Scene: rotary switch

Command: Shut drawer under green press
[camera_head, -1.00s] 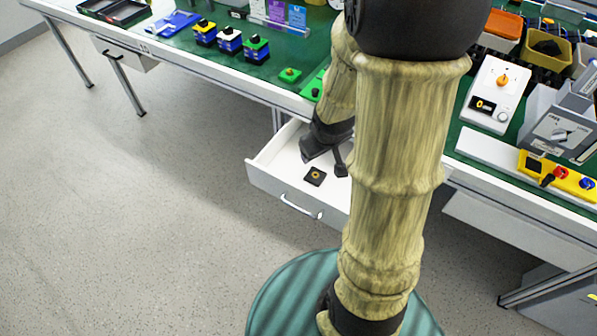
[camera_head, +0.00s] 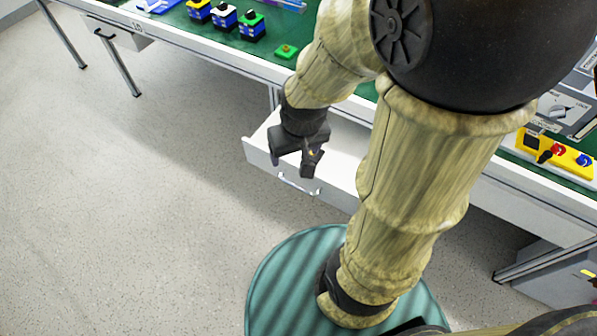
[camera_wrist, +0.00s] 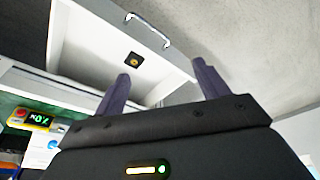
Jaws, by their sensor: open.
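The white drawer (camera_head: 262,150) under the table stands pulled out in the head view, with its silver handle (camera_head: 298,184) on the front. It also shows in the wrist view (camera_wrist: 100,62), with the handle (camera_wrist: 148,30) at the top and a small dark square piece (camera_wrist: 134,59) lying inside. My gripper (camera_head: 294,172) is above the drawer's front part, close to the front panel; I cannot tell whether it touches. Its two fingers (camera_wrist: 162,82) are apart with nothing between them. My arm hides the drawer's right part. I cannot make out which part is the green press.
Another drawer (camera_head: 112,33) with a dark handle is at the far left. The floor (camera_head: 150,190) in front is clear.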

